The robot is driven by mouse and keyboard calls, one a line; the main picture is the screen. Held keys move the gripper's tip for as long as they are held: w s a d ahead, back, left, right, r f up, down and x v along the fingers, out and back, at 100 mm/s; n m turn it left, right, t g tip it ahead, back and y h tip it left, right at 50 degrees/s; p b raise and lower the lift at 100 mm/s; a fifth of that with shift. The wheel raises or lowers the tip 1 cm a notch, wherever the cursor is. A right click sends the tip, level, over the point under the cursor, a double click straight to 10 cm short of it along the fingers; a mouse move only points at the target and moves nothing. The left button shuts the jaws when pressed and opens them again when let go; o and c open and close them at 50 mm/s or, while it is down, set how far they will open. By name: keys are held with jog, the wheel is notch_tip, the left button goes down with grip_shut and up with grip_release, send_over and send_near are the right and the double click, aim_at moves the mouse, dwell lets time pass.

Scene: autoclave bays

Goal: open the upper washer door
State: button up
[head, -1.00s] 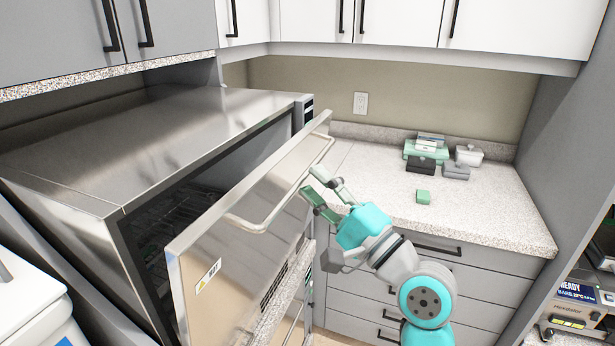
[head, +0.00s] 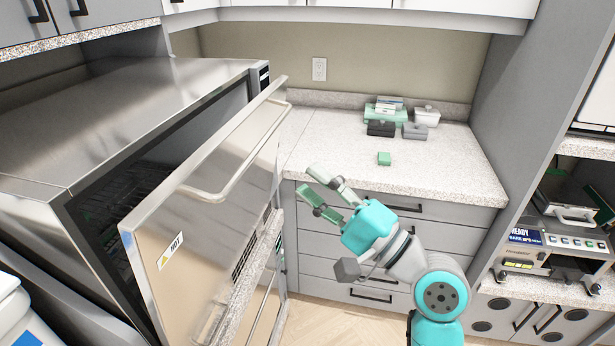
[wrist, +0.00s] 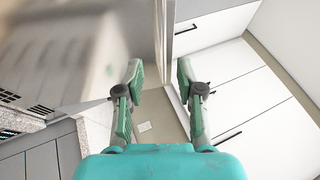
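The upper washer door (head: 200,205) is a steel panel with a long bar handle (head: 238,165) and a hot-warning label. It stands tilted partly open, with a dark gap between it and the steel washer body (head: 120,105). Racks show dimly inside. My gripper (head: 312,190) is to the right of the door and its handle, apart from both. Its green fingers are spread with nothing between them, as the wrist view (wrist: 160,75) also shows. A blurred steel surface fills the upper left of the wrist view.
A speckled counter (head: 330,150) behind my gripper holds several small boxes (head: 385,112) and a green block (head: 384,158). Grey drawers (head: 420,240) lie below it. Shelved equipment (head: 540,245) stands at right. Wooden floor shows below.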

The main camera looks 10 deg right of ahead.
aim_at(264, 138)
jog(key=w+a+r+g+h, duration=0.1)
jog(key=w+a, duration=0.1)
jog(key=w+a+r+n+g, duration=0.1)
jog(key=w+a+r, duration=0.1)
jog(key=w+a, duration=0.1)
jog(key=w+a+r+g+h, duration=0.1)
jog(key=w+a, duration=0.1)
jog(key=a, duration=0.1)
jog(key=shift+w+r+n+h, duration=0.2)
jog(key=shift+w+n+h, duration=0.1)
jog(key=shift+w+n, duration=0.1)
dwell(0.4)
jog(key=shift+d, duration=0.1)
grip_shut()
